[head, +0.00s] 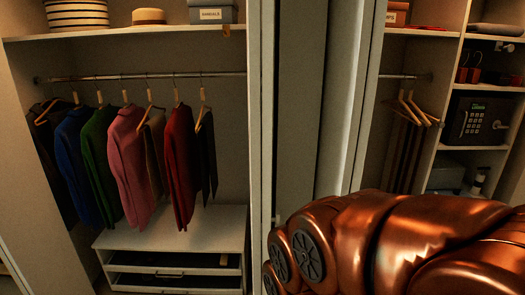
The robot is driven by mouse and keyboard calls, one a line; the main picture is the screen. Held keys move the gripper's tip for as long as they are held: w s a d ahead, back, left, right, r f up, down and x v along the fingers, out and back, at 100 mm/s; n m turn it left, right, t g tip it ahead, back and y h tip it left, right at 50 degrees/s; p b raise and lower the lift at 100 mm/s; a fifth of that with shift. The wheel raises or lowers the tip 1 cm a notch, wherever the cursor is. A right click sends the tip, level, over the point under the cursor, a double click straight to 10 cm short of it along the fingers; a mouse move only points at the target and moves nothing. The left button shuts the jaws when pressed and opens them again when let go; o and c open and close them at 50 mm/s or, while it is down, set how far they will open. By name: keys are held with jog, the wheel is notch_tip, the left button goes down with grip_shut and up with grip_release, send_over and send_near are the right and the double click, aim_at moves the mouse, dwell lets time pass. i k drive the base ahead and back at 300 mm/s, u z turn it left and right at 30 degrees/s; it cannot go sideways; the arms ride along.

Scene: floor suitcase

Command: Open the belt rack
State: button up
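I cannot clearly make out a belt rack in the head view. Pull-out units (172,272) with dark openings sit under a white top at the bottom of the left closet section; whether one is the belt rack I cannot tell. Long dark strips (400,160) hang below wooden hangers in the right section, and I cannot tell whether they are belts or trousers. My copper-coloured arm fills the lower right and hides what is behind it. My gripper is not in view.
Several garments on hangers, including a pink one (130,155), hang from a rail (225,74). A pale upright panel (318,100) divides the sections. A dark safe (476,120) sits on the right shelves. A hat (149,16) and a grey box (211,13) stand on the upper shelf.

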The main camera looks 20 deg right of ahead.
aim_at(435, 122)
jog(key=z, duration=2.1)
jog(key=k, duration=0.8)
jog(key=u, duration=0.7)
jog(key=i, duration=0.5)
jog(key=z, duration=0.05)
